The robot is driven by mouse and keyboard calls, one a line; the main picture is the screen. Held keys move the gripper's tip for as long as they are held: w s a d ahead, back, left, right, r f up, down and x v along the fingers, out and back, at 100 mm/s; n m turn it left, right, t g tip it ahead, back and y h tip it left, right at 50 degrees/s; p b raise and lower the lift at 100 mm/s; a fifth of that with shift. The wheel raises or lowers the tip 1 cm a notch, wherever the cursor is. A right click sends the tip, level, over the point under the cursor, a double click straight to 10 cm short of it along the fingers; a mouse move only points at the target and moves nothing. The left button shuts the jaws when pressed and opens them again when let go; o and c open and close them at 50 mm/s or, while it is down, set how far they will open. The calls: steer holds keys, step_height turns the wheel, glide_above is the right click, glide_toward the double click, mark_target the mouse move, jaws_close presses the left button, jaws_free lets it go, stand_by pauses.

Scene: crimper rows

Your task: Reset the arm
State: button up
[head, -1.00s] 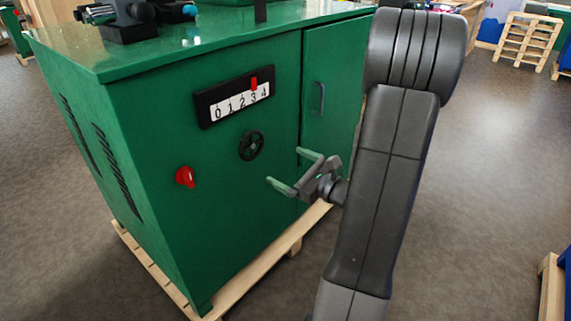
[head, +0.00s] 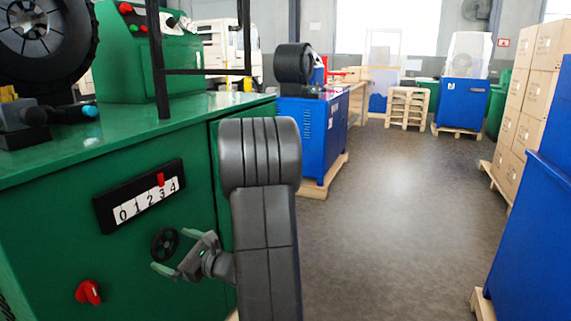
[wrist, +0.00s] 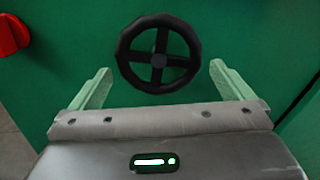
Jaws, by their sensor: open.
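My gripper (head: 176,252) is open and empty, in front of the green cabinet's face. Its two pale green fingers also show in the wrist view (wrist: 160,88), spread to either side of the black handwheel (wrist: 158,84). The handwheel stands beyond the fingertips, and I see no contact. In the head view the handwheel (head: 165,244) is just left of my gripper, below a 0-to-4 scale (head: 140,197) with its red pointer near 3. My arm is bent, with its elbow raised in the middle of the head view.
A red knob (head: 89,292) sits low on the green cabinet (head: 40,220). A blue machine (head: 325,128) stands on a pallet behind. Boxes (head: 535,80) and a blue cabinet (head: 530,220) line the right. The grey floor (head: 390,200) between is open.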

mark_target(169, 247)
steer(key=shift+x, duration=1.75)
steer(key=shift+d, duration=0.15)
